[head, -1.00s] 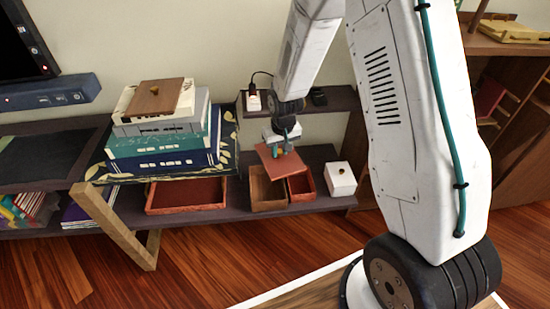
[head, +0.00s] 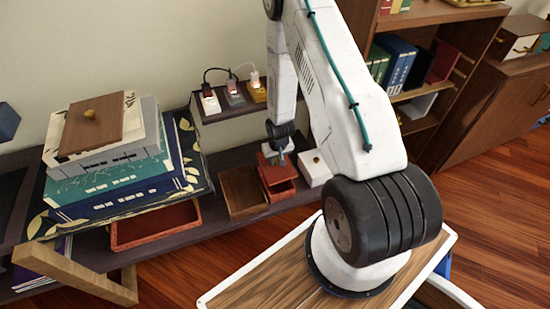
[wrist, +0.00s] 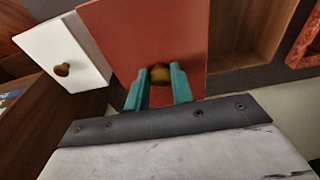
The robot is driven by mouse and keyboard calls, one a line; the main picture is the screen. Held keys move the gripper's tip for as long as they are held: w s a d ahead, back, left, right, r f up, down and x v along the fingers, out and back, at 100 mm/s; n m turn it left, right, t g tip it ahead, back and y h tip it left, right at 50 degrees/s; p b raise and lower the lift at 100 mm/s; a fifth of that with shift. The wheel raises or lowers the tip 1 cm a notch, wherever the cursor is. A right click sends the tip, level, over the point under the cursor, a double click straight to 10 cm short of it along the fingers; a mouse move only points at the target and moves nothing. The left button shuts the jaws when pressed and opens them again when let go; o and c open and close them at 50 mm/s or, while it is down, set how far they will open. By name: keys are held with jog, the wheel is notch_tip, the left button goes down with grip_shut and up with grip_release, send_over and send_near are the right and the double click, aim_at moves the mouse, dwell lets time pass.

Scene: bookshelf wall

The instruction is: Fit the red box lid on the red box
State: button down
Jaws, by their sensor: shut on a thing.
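My gripper (head: 281,159) is shut on the small brass knob of the red box lid (head: 276,174). In the wrist view the teal fingers (wrist: 158,88) stand on both sides of the knob (wrist: 160,73), and the flat red lid (wrist: 140,35) fills the upper middle. The red box (head: 283,194) is on the low shelf under the lid, its front showing below the lid's edge. The lid hides most of the box opening. I cannot tell whether lid and box touch. In the wrist view the lid hides the red box.
An open brown wooden box (head: 240,192) stands just left of the red box, and a white knobbed box (head: 315,168) just right. A wide red tray (head: 150,228) lies further left beneath stacked books (head: 115,180). An upper shelf with plugs (head: 232,100) hangs behind.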

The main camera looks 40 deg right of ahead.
aim_at(276, 169)
jog(key=shift+a, duration=0.15)
jog(key=shift+f, duration=2.85)
jog(key=shift+f, duration=1.05)
jog(key=c, duration=1.1)
grip_release()
jog(key=r, duration=0.5)
jog(key=s+r, duration=0.1)
jog(key=r, duration=0.1)
jog(key=shift+s+a+r, duration=0.1)
jog(key=shift+r, duration=0.25)
